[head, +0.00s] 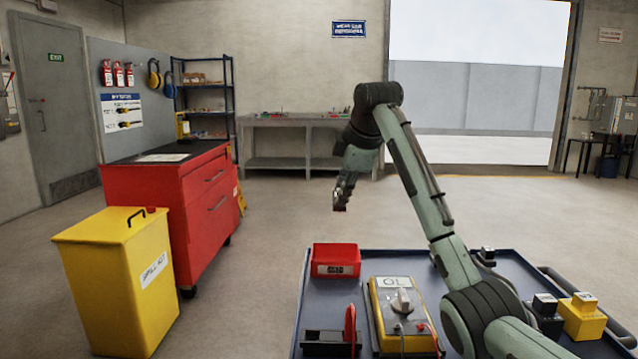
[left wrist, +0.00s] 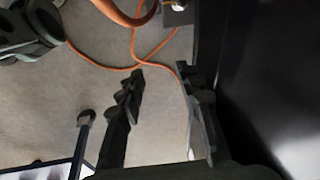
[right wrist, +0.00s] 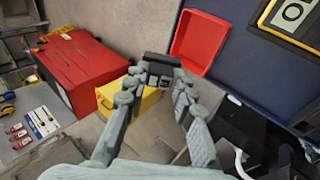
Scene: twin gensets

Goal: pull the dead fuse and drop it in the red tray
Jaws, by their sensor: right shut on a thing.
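My right gripper (head: 340,204) hangs in the air above and beyond the red tray (head: 336,258) in the head view. In the right wrist view my right gripper (right wrist: 160,84) is shut on a small dark block with a pale face, the fuse (right wrist: 160,68). The red tray also shows there (right wrist: 199,42), just beyond the fuse to the right, and looks empty. In the head view the fuse is too small to make out clearly. My left gripper (left wrist: 162,80) shows only in the left wrist view, with its fingers apart and nothing between them.
The red tray stands on a blue cart top (head: 440,262) beside a yellow meter (head: 391,300). A yellow bin (head: 117,285) and a red tool cabinet (head: 200,205) stand left. Orange cable (left wrist: 105,66) lies below my left gripper. Floor between cabinet and cart is clear.

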